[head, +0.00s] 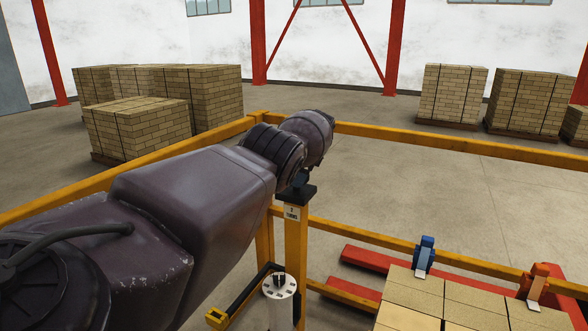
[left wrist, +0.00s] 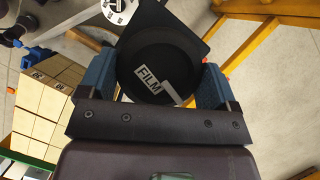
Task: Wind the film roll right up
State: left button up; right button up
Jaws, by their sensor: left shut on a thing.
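A dark round knob (left wrist: 150,55) with a white "FILM" label sits between the blue fingers of my left gripper (left wrist: 155,72) in the left wrist view. The gripper is shut on it. In the head view my left wrist is above a black block (head: 296,194) on top of a yellow post, and hides most of the gripper and knob. A white upright cylinder (head: 280,306), which looks like the film roll, stands beside the post. Its slotted white top shows at the upper edge of the left wrist view (left wrist: 118,8). My right gripper is out of view.
A small sign (head: 292,214) is on the post (head: 296,260). Yellow rails (head: 450,147) fence the area. Bricks (head: 415,288) lie at lower right with a blue clamp (head: 425,254) and an orange clamp (head: 537,284). Brick stacks (head: 140,130) stand beyond the fence on open floor.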

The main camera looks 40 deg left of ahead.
pick_arm(q)
jog(key=shift+r+m+t+p, duration=0.1)
jog(key=shift+m+t+p, duration=0.3)
jog(key=shift+m+p, duration=0.6)
jog(key=shift+y, duration=0.4)
jog(key=o, duration=0.8)
jog(key=shift+c, duration=0.2)
jog(key=v, duration=1)
jog(key=shift+r+b, duration=0.3)
jog(key=shift+r, duration=0.05)
jog(key=shift+w, duration=0.1)
